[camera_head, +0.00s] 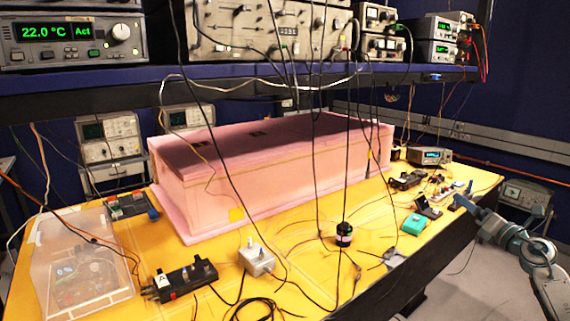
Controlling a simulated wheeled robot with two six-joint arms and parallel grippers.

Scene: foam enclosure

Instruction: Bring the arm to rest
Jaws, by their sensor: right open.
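My right arm comes in from the lower right edge of the head view. My right gripper (468,205) is open and empty, at the right edge of the yellow table (200,262). It is close to small electronic parts on the table's right end; I cannot tell whether it touches any. My left gripper and arm are not in view. A large pink foam enclosure (185,185) with a dark top stands on the back middle of the table.
A clear plastic box (110,265) stands at the front left. A black module (185,278), a grey box (256,260), a black cylinder (344,235) and a teal block (415,225) sit along the front. Cables hang from the instrument shelf (100,97). Floor is free at the lower right.

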